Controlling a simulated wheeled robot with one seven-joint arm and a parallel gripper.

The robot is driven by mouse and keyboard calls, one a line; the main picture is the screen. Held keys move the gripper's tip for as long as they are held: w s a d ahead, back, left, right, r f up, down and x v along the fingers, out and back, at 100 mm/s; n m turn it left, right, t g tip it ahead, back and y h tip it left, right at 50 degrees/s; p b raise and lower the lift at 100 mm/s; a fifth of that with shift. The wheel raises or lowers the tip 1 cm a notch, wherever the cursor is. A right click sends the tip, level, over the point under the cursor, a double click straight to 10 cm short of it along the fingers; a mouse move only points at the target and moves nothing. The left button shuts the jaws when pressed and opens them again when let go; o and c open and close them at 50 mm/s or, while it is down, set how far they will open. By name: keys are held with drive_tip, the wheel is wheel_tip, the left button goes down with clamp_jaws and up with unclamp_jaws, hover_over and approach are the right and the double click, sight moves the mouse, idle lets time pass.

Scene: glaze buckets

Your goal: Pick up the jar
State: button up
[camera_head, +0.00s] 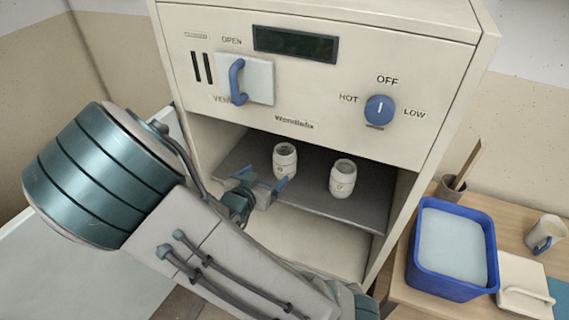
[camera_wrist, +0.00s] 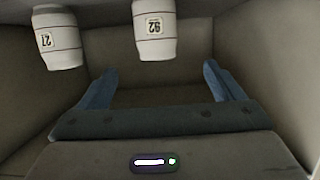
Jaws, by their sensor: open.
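Two white jars with dark bands stand upright on the grey shelf (camera_head: 309,190) inside the cabinet, a left jar (camera_head: 285,162) and a right jar (camera_head: 343,179). In the wrist view, which looks upside down, one jar with label 92 (camera_wrist: 154,32) is beyond the gap between my fingers. My gripper (camera_head: 264,181) is open and empty, in front of the left jar in the head view. Its blue fingers (camera_wrist: 160,68) appear short of the label-92 jar, with nothing between them.
The cabinet walls and front panel (camera_head: 300,125) enclose the shelf at the sides and above. A side table at right holds a blue tub (camera_head: 420,245), a mug (camera_head: 545,233) and a pale lidded box (camera_head: 524,285). A brown cup (camera_head: 449,188) stands behind the tub.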

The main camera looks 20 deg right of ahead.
sight(279, 161)
drive_tip(key=x, duration=0.8)
drive_tip(key=shift+d+b, duration=0.2)
drive_tip(key=shift+b, duration=0.15)
drive_tip(key=shift+p+x, duration=0.4)
drive_tip(key=shift+x, duration=2.3)
drive_tip(key=shift+s+d, duration=0.1)
drive_tip(key=c, duration=1.3)
